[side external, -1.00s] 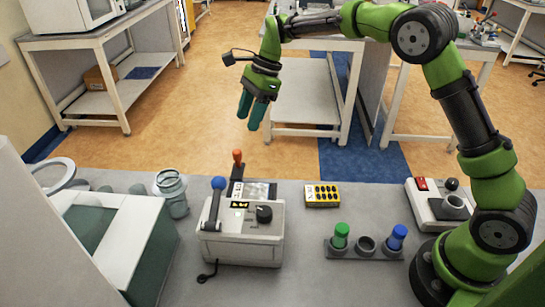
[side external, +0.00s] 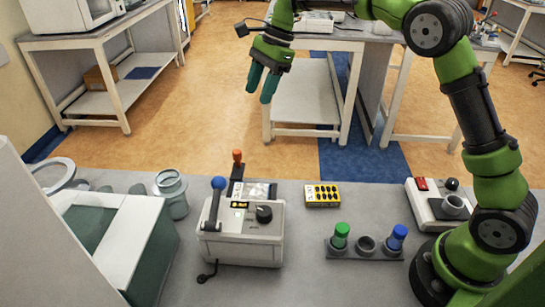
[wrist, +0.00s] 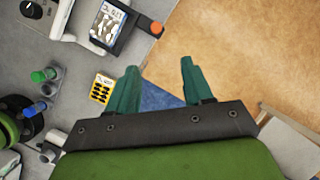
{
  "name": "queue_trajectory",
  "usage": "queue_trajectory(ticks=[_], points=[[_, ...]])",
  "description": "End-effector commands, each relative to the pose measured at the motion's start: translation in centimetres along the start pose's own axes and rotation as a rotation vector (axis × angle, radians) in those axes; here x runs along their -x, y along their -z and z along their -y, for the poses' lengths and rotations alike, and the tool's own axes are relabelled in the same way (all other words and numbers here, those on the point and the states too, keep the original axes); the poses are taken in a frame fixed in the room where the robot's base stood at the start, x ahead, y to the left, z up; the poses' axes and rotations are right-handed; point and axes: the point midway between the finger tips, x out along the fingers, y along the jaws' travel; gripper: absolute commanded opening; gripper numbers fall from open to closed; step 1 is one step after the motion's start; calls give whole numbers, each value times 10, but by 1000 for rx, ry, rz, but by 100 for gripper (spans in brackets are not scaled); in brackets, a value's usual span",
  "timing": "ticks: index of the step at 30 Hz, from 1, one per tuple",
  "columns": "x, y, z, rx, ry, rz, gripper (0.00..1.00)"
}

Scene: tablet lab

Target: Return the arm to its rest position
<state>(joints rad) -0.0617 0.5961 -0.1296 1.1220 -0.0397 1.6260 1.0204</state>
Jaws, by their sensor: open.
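My gripper (side external: 262,84) is raised high above and beyond the far edge of the grey bench in the side external view. Its two teal fingers point down and are apart. In the wrist view my gripper (wrist: 157,85) is open with nothing between the fingers. The floor and the bench edge lie far below it. My green arm bends up and over from its base at the bench's right side.
On the bench (side external: 310,225) stand a white machine with a blue-knobbed lever (side external: 240,232), a yellow blister pack (side external: 322,195), a rack with green and blue capped vials (side external: 365,246), a glass jar (side external: 171,192) and a red-buttoned device (side external: 437,203). The air around my gripper is clear.

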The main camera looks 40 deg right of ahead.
Motion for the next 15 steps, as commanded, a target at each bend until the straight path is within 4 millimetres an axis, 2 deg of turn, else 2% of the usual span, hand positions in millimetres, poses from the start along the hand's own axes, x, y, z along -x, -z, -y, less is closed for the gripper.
queue_trajectory(ticks=[1, 2, 8, 11, 15], points=[[-11, 8, -7, 69, -13, -15, 51], [-12, 11, -11, 123, -9, -24, 51], [9, 20, -58, 488, 53, -83, 51], [23, 21, -91, 676, 94, -123, 51], [39, 24, -144, 929, 151, -195, 51]])
